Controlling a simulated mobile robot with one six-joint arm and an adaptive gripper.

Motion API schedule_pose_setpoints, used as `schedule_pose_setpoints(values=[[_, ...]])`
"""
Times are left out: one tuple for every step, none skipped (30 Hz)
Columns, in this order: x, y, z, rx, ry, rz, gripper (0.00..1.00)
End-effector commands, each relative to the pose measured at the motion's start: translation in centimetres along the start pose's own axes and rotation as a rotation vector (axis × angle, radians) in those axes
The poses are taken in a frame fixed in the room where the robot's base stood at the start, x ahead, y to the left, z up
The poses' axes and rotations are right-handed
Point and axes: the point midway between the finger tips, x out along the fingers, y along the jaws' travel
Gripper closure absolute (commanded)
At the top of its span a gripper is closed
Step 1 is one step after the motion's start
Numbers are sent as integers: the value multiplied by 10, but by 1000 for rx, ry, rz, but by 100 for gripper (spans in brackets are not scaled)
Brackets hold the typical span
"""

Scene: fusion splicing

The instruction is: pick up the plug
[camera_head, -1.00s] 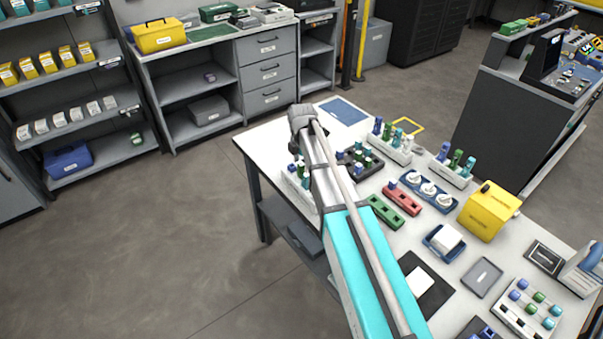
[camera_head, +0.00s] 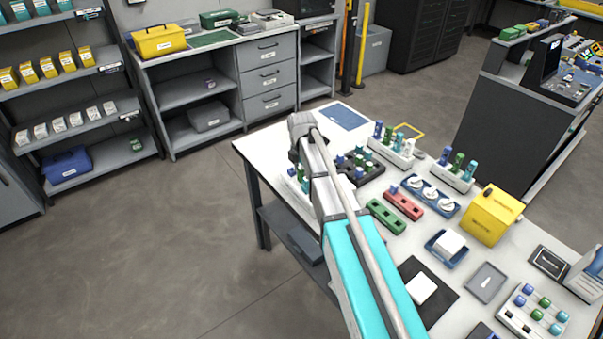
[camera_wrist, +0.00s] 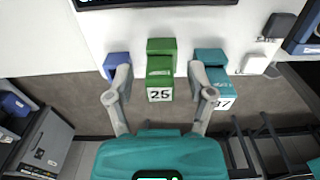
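In the wrist view, a green plug (camera_wrist: 160,72) with a white "25" label sits in the middle, between the two fingers. A blue plug (camera_wrist: 117,64) stands to its left, partly behind the left finger. A teal plug (camera_wrist: 216,84) labelled "37" stands to its right, partly behind the right finger. My gripper (camera_wrist: 158,72) is open, its fingers spread on either side of the green plug; I cannot tell whether they touch any plug. In the head view, my arm hides the gripper and most of the plugs at the table's left edge.
The white table (camera_head: 272,150) also bears a black holder (camera_head: 374,176) with plugs, white racks with plugs (camera_head: 391,154), green (camera_head: 385,216) and red (camera_head: 403,203) blocks, and a yellow box (camera_head: 490,216). Floor is clear left of the table.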

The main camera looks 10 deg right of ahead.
Motion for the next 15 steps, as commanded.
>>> schedule_pose_setpoints(values=[[0, 0, 0, 0, 0, 0, 45], [0, 0, 0, 0, 0, 0, 51], [0, 0, 0, 0, 0, 0, 58], [0, 0, 0, 0, 0, 0, 64], [0, 0, 0, 0, 0, 0, 69], [0, 0, 0, 0, 0, 0, 77], [0, 0, 0, 0, 0, 0, 82], [0, 0, 0, 0, 0, 0, 88], [0, 0, 0, 0, 0, 0, 95], [0, 0, 0, 0, 0, 0, 100], [0, 0, 0, 0, 0, 0, 100], [0, 0, 0, 0, 0, 0, 100], [0, 0, 0, 0, 0, 0, 100], [0, 0, 0, 0, 0, 0, 100], [0, 0, 0, 0, 0, 0, 100]])
